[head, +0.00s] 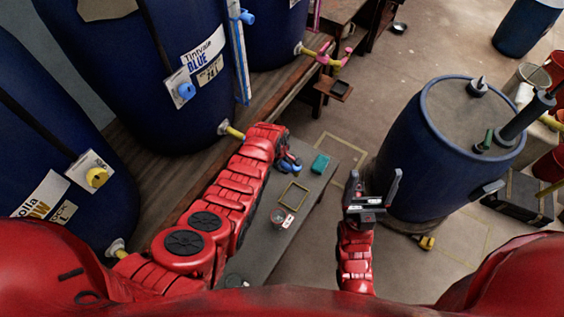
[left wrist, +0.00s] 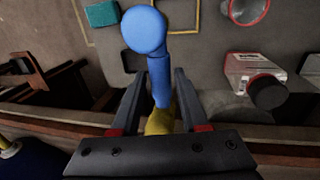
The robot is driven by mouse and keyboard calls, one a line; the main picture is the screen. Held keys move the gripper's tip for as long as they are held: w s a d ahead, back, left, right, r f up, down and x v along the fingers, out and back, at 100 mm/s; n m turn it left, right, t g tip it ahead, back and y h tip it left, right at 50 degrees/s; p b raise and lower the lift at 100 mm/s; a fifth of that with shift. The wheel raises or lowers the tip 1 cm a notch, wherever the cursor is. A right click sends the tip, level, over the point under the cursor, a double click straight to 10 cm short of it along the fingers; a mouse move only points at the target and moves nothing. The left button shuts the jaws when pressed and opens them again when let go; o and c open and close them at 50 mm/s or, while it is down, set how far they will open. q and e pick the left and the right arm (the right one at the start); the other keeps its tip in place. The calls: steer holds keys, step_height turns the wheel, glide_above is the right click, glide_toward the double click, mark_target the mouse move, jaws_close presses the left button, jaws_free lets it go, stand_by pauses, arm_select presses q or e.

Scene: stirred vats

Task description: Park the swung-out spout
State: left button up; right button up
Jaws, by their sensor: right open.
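The blue spout, with a round blue end (left wrist: 145,30), reaches out from a yellow fitting (left wrist: 158,122) in the left wrist view. In the head view a bit of blue (head: 291,166) shows at my left gripper (head: 287,160), over the grey bench. In the left wrist view the fingers of my left gripper (left wrist: 160,78) stand on both sides of the blue pipe; whether they press on it is unclear. The vat labelled BLUE (head: 185,60) has a yellow outlet (head: 231,131), partly beside my left arm. My right gripper (head: 372,190) is open and empty, in front of the standing drum.
The grey bench (head: 262,258) carries a teal block (head: 320,163), a yellow frame (head: 293,195) and a red-rimmed jar (head: 281,218). A large blue drum (head: 425,150) stands at right near my right gripper. Another vat (head: 60,170) is at left. Floor between bench and drum is clear.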

arm_select(q)
jaws_close()
stand_by(1.1)
